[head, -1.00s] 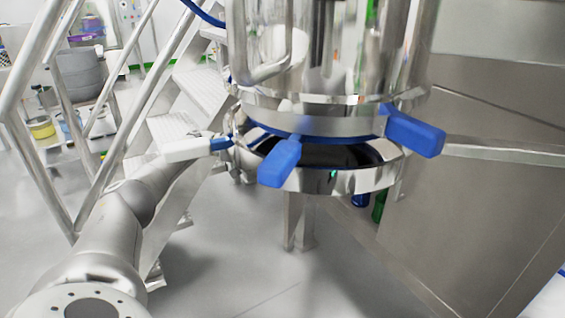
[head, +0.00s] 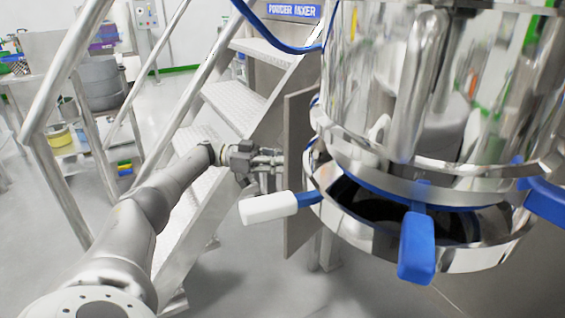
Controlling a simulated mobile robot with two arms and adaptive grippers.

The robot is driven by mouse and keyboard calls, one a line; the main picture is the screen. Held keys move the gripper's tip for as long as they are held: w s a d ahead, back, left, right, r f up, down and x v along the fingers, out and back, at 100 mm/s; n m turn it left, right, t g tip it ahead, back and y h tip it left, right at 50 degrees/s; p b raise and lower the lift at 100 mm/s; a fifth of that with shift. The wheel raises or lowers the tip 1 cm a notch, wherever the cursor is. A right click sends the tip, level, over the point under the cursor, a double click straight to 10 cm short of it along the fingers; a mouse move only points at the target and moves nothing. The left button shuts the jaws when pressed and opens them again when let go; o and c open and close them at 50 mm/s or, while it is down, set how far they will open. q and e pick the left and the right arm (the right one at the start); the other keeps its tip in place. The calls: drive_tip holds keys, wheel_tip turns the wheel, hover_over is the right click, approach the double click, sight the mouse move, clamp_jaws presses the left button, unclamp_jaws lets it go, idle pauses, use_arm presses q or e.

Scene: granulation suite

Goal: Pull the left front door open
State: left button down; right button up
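A flat grey door-like panel (head: 301,130) stands upright behind the steel vessel in the middle of the head view. The vessel hides its right part. I cannot tell for sure whether it is the left front door, or how far it stands open. My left arm comes in from the lower left, and its gripper (head: 268,161) is at the panel's left edge. The fingers point right, toward the panel. They are small and overlap in the view, so I cannot tell whether they are shut or touch a handle. My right gripper is not in view.
A shiny vessel (head: 440,110) with blue-handled clamps (head: 417,247) fills the right, close to me. One handle (head: 268,207) with a white end sticks out left below my gripper. Metal stairs (head: 235,105) with rails stand behind my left arm. Grey floor (head: 230,280) is clear at lower middle.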

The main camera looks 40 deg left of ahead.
use_arm(q)
drive_tip(key=shift+w, duration=0.1)
drive_tip(key=c, duration=1.5)
unclamp_jaws()
drive_tip(key=shift+d, duration=0.1)
